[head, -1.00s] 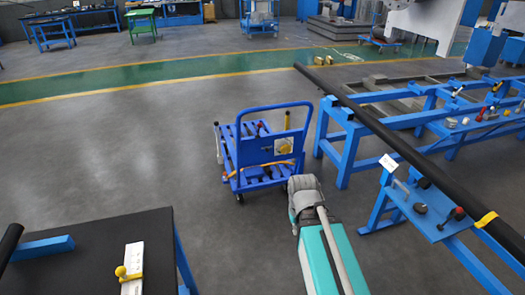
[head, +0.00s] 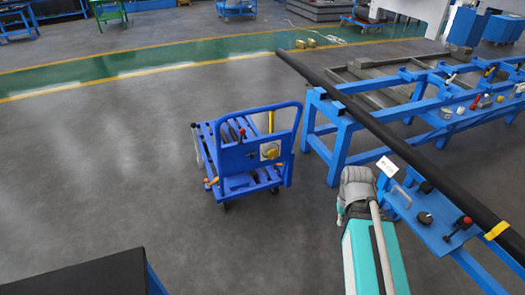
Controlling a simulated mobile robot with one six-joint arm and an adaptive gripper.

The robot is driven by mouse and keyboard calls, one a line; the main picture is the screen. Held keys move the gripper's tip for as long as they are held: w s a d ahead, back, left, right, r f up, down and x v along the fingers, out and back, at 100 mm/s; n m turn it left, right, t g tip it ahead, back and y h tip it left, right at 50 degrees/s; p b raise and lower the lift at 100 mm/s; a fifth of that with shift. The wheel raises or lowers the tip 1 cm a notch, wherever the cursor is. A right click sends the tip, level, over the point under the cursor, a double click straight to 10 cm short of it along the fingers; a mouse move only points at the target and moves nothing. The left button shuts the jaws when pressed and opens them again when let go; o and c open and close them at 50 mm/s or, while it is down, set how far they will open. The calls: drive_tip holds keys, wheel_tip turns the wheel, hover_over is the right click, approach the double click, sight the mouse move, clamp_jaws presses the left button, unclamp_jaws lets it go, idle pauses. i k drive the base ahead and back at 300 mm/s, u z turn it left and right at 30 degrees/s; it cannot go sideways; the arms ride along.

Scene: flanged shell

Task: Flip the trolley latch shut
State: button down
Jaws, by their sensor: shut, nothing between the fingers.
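The blue trolley (head: 240,160) stands on the grey floor near the middle of the head view, its upright panel and push handle facing me. A yellow part on a pale plate (head: 270,151) sits at the right of that panel. It is too small to tell whether it is the latch or how it is set. A small orange-and-red piece (head: 210,183) shows at the trolley's lower left corner. My teal and grey arm rises at the lower right, to the right of the trolley and apart from it in the picture. My gripper cannot be made out.
A long blue frame (head: 340,150) carrying a black bar (head: 385,135) runs along the right, close to my arm. A blue side shelf (head: 440,215) holds handles and knobs. A black-topped table (head: 85,278) is at the lower left. The floor left of the trolley is clear.

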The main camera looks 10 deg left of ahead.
sight(252, 156)
drive_tip(key=z, duration=0.1)
drive_tip(key=i, duration=1.15)
drive_tip(key=u, duration=0.55)
